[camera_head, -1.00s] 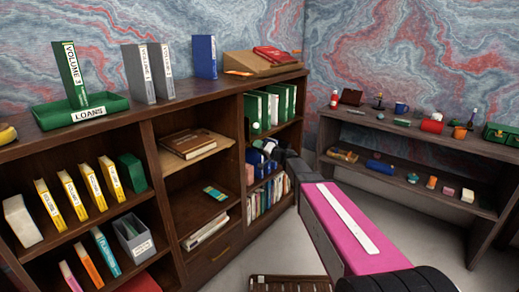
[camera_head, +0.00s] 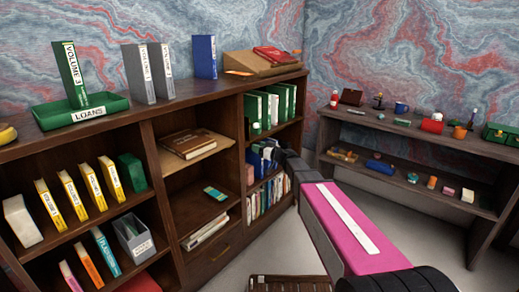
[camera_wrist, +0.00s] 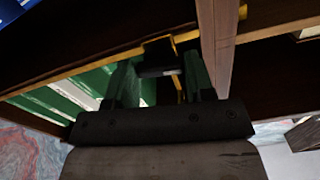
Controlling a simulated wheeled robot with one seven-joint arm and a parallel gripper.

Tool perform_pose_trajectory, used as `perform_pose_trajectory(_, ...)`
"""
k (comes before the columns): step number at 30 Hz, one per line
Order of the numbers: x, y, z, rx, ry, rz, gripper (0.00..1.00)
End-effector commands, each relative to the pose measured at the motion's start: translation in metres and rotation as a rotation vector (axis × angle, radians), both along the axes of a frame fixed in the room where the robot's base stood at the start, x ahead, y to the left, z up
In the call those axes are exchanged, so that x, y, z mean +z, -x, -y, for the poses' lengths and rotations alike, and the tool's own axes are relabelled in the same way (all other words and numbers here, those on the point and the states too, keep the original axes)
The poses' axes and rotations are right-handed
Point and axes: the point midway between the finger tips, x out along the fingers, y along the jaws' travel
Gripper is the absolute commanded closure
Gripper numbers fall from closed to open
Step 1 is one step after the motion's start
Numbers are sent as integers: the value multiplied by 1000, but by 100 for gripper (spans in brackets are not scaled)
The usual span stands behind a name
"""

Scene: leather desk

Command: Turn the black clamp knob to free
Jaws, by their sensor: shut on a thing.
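In the wrist view, the two fingers of my gripper (camera_wrist: 160,78) reach up toward a shelf edge. Between them is a small black part with a grey bar across it, which looks like the clamp knob (camera_wrist: 160,52). My gripper is shut on it. In the head view my dark wrist (camera_head: 290,165) reaches to the right-hand bay of the bookcase, and the fingertips and knob cannot be made out there. How far the knob is turned cannot be told.
Green binders (camera_head: 287,100) stand close to my gripper in the bookcase (camera_head: 160,123), with blue books (camera_head: 262,158) below. A narrow upright (camera_wrist: 218,45) is just right of my fingers in the wrist view. A desk (camera_head: 440,138) with small objects stands to the right.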

Motion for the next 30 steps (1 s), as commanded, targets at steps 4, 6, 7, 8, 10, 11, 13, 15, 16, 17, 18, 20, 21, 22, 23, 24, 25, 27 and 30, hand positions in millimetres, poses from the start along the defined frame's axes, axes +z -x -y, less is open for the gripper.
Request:
perform_pose_trajectory(4, -1, 0, 1, -1, 42, 51, 75)
perform_pose_trajectory(6, -1, 0, 1, -1, 56, 69, 75)
perform_pose_trajectory(7, -1, 0, 1, -1, 61, 75, 75)
perform_pose_trajectory(8, -1, 0, 1, -1, 65, 80, 75)
perform_pose_trajectory(10, -1, 0, 1, -2, 74, 91, 75)
perform_pose_trajectory(11, -1, 0, 1, -2, 76, 94, 75)
perform_pose_trajectory(13, -1, 0, 1, -2, 80, 99, 75)
perform_pose_trajectory(15, -1, 0, 1, -2, 82, 101, 75)
perform_pose_trajectory(16, -1, 0, 1, -2, 82, 102, 75)
perform_pose_trajectory(17, -1, 0, 1, -2, 82, 102, 75)
perform_pose_trajectory(18, -1, 0, 1, -2, 82, 102, 75)
perform_pose_trajectory(20, -1, 0, 1, -2, 82, 102, 75)
perform_pose_trajectory(21, -1, 0, 1, -2, 82, 102, 75)
perform_pose_trajectory(22, -1, 0, 1, -2, 82, 102, 75)
perform_pose_trajectory(23, -1, 0, 1, -2, 82, 102, 75)
perform_pose_trajectory(24, -1, 0, 1, -2, 82, 101, 75)
perform_pose_trajectory(25, -1, 0, 1, -2, 82, 101, 75)
perform_pose_trajectory(27, -1, 0, 1, -2, 82, 101, 28)
perform_pose_trajectory(30, -1, 0, 1, -1, 82, 101, 26)
